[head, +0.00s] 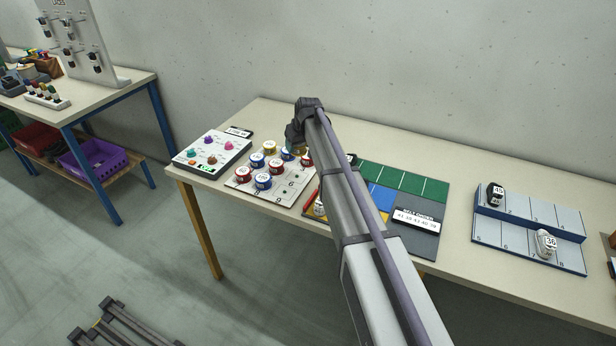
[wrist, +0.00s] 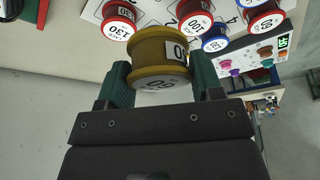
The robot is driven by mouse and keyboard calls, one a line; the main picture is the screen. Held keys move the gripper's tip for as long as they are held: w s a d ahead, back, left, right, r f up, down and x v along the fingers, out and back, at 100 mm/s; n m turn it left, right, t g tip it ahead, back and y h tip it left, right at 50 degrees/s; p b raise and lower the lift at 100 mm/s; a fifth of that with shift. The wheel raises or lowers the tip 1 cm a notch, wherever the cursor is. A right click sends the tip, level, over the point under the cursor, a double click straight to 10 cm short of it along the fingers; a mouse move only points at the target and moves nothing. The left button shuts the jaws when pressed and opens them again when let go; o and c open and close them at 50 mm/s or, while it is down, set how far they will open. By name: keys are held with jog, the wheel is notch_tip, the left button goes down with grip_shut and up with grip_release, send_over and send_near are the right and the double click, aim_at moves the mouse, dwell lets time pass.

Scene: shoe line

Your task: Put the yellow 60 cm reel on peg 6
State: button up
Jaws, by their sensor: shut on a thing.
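My gripper (wrist: 163,76) is shut on a yellow reel (wrist: 160,50), with its green fingers on either side of it. The reel's label appears upside down and seems to read 60. In the head view my gripper (head: 297,141) is above the back right of the reel board, mostly covered by my arm. The white peg board (head: 291,186) carries several red, blue and yellow reels. A bare spot marked 6 shows on its right side, partly near my arm. In the wrist view the board (wrist: 149,10) lies beyond the held reel.
Another yellow reel (head: 270,147) stands at the board's back. A red reel (wrist: 118,21) and a blue reel (wrist: 215,41) stand close beyond the held one. A white box with coloured knobs (head: 211,151) is left of the board. Green and blue tray sections (head: 403,181) lie to the right.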

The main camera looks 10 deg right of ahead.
aim_at(300, 154)
jog(key=f+b, duration=0.6)
jog(key=f, duration=0.1)
jog(key=shift+w+a+b, duration=0.15)
jog(key=shift+a+b, duration=0.15)
jog(key=shift+a, duration=0.1)
jog(key=shift+f+b, duration=2.15)
jog(key=shift+f, duration=0.05)
jog(key=o, duration=0.9)
jog(key=shift+o, duration=0.2)
jog(key=shift+r+p, duration=0.6)
jog(key=p+v, duration=1.1)
jog(key=v, duration=0.1)
jog(key=shift+r, duration=0.2)
jog(key=s+a+f+m+g+h, duration=0.1)
jog(key=s+m+g, duration=0.2)
jog(key=s, duration=3.3)
jog(key=shift+s+a+f+m+g, duration=0.2)
jog(key=shift+f+m+g, duration=0.15)
jog(key=shift+g, duration=0.35)
